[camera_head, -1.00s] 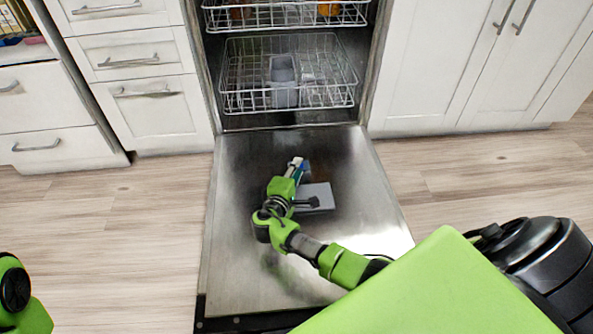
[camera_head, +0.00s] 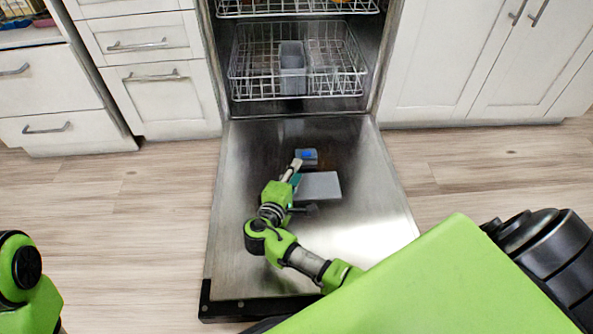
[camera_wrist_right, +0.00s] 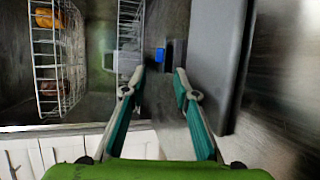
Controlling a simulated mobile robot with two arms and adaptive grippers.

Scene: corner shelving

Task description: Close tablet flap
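The tablet flap (camera_head: 320,186) is a flat grey panel standing open on the inside of the lowered dishwasher door. It also shows large at the right of the right wrist view (camera_wrist_right: 212,60). Just beyond the flap sits the dispenser (camera_head: 308,161) with a blue piece (camera_head: 307,154), seen small in the wrist view (camera_wrist_right: 159,55). My right gripper (camera_head: 297,164) is beside the flap's left edge, near the dispenser. In the wrist view its two fingers (camera_wrist_right: 160,78) are apart with nothing between them. I cannot tell whether it touches the flap. My left gripper is out of view.
The lowered dishwasher door (camera_head: 240,220) lies around my right arm, mostly bare. The lower rack (camera_head: 345,75) is inside the dishwasher with a grey cutlery basket (camera_head: 292,70). Drawers (camera_head: 165,95) stand left, cabinets (camera_head: 460,60) right. Wood floor (camera_head: 140,210) is clear.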

